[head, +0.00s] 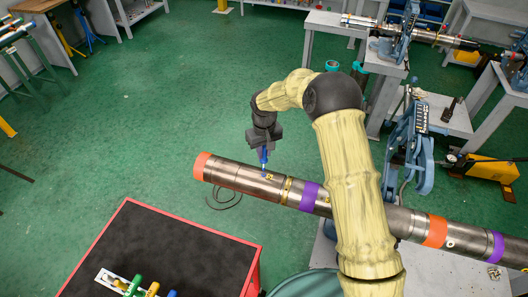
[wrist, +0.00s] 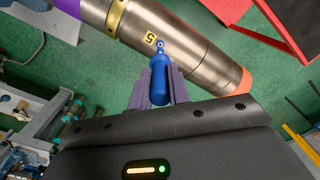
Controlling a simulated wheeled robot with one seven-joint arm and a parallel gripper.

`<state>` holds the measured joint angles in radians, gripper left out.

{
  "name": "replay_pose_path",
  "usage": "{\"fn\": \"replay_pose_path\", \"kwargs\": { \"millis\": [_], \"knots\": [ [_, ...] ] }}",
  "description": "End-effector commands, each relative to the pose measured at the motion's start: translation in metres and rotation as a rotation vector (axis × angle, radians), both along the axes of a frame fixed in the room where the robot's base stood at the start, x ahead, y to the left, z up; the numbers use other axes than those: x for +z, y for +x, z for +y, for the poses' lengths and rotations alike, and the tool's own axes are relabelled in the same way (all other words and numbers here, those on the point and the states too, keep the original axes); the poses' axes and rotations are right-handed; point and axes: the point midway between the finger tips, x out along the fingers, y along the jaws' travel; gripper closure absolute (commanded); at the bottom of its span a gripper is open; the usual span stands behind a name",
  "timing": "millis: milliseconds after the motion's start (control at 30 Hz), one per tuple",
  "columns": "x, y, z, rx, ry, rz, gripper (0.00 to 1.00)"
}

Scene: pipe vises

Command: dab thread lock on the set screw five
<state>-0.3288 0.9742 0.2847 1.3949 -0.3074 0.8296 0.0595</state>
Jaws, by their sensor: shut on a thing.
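My gripper (head: 263,145) is above the left part of a long steel pipe (head: 235,176). It is shut on a blue bottle (head: 264,157), nozzle pointing down at the pipe. In the wrist view the blue bottle (wrist: 158,80) sits between the grey fingers of my gripper (wrist: 159,92). Its pale tip is at or just above the small set screw (wrist: 160,43), beside a yellow label (wrist: 149,38) marked 5. I cannot tell whether the tip touches the screw. The pipe has orange and purple bands and a brass ring (head: 287,190).
A blue vise (head: 410,150) stands behind the pipe at right. Another pipe (head: 440,37) lies in vises at the back. Green floor is open at left.

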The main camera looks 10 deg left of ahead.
Motion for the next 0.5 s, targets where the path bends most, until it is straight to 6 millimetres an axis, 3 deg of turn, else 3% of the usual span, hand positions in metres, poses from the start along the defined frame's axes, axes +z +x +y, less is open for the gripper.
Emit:
{"fn": "replay_pose_path", "kwargs": {
  "millis": [500],
  "knots": [
    [0.024, 0.001, 0.0, 0.0, 0.001, -0.002, 0.96]
  ]
}}
